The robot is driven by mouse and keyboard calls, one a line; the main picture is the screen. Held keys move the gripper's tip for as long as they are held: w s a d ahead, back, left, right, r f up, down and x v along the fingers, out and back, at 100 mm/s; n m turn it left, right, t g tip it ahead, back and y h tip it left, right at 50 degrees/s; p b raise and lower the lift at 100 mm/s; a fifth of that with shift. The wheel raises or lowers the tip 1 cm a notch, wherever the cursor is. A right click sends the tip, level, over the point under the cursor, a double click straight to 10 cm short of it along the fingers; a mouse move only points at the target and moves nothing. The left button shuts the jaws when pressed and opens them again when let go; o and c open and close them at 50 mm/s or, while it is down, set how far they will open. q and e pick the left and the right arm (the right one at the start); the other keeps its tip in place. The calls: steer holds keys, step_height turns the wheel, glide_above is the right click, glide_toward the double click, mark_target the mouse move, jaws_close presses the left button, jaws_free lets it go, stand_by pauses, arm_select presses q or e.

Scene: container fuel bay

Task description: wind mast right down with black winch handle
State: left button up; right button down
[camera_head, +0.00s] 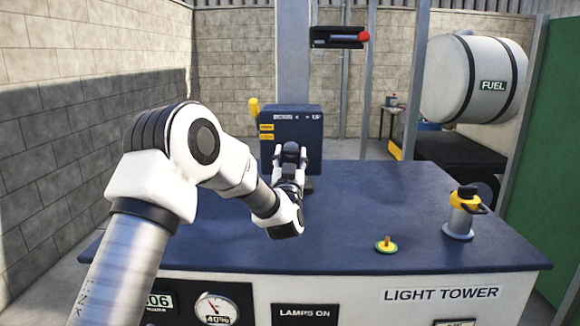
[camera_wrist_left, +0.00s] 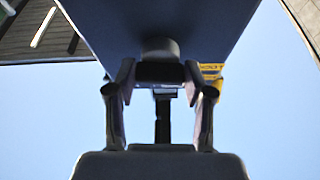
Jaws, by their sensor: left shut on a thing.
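The mast (camera_head: 293,55) is a grey-blue upright post behind the table; its top is out of view. My left gripper (camera_head: 291,158) is in front of the box, shut on the black winch handle (camera_head: 291,148), whose rounded end shows between the fingers. In the left wrist view, the fingers (camera_wrist_left: 160,85) stand either side of the dark handle (camera_wrist_left: 160,50), below the box's underside. The crank arm is mostly hidden. My right gripper is out of view.
The blue table top (camera_head: 350,210) is mostly clear. A yellow part (camera_head: 254,107) juts from the box's left.

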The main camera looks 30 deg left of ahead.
arm_select(q)
steer(key=shift+n+y+b, duration=0.3)
steer(key=shift+n+y, duration=0.1)
steer(key=shift+n, duration=0.4)
steer(key=o, duration=1.2)
steer(key=shift+c, duration=0.2)
steer(key=v, duration=0.7)
steer(key=shift+d, duration=0.2)
steer(key=shift+s, duration=0.2)
